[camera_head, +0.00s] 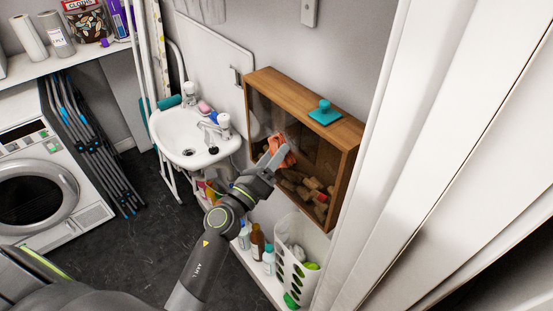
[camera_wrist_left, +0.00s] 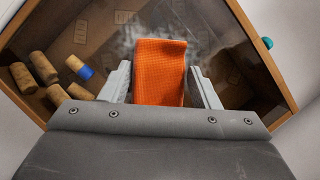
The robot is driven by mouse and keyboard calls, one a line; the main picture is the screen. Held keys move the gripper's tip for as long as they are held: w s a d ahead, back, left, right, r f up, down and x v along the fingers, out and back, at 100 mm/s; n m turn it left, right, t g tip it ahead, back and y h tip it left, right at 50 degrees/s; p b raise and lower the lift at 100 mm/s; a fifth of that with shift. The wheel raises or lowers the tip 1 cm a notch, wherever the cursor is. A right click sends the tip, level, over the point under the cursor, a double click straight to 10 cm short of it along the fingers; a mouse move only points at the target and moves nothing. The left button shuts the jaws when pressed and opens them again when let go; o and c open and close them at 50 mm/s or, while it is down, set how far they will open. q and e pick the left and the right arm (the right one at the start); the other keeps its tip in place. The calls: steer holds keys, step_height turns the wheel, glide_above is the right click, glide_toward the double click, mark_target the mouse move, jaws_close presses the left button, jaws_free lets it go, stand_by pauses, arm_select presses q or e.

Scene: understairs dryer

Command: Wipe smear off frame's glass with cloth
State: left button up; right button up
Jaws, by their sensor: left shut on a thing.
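A wooden box frame (camera_head: 345,128) with a glass front hangs on the wall, with several corks (camera_head: 312,188) inside, low down. My left gripper (camera_head: 273,157) is shut on an orange cloth (camera_head: 282,150) in front of the glass. In the left wrist view the cloth (camera_wrist_left: 160,70) stands between the two pale fingers of the gripper (camera_wrist_left: 159,82), its far end at or very near the glass. A whitish, hazy smear (camera_wrist_left: 126,46) shows on the glass around the cloth, which hides part of it. My right gripper is not in view.
A white sink (camera_head: 190,138) is to the left. Below stand bottles (camera_head: 257,240) and a white perforated basket (camera_head: 290,262). A white door edge (camera_head: 385,150) rises close on the right.

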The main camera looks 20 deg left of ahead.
mark_target(266, 146)
arm_select(q)
steer(key=shift+w+a+b, duration=0.15)
steer(key=shift+w+a, duration=0.3)
steer(key=shift+a, duration=0.35)
steer(key=shift+w+a+b, duration=0.15)
steer(key=shift+w+a, duration=0.3)
steer(key=shift+a, duration=0.3)
steer(key=shift+w+a+b, duration=0.3)
steer(key=shift+w+a, duration=0.2)
steer(key=shift+a, duration=0.35)
steer(key=shift+w+a+b, duration=0.3)
steer(key=shift+w+a, duration=0.2)
steer(key=shift+a, duration=0.3)
steer(key=shift+r+p, duration=0.95)
steer(key=shift+s+d+p, duration=0.5)
steer(key=shift+d, duration=0.35)
steer(key=shift+s+d+p, duration=0.45)
steer(key=shift+s+d, duration=0.7)
steer(key=shift+d, duration=0.8)
steer(key=shift+s+d+p, duration=0.4)
steer(key=shift+s+d, duration=0.75)
steer(key=shift+d, duration=0.75)
steer(key=shift+s+d+p, duration=0.45)
steer(key=shift+s+d, duration=0.7)
steer(key=shift+d, duration=0.8)
steer(key=shift+f, duration=0.15)
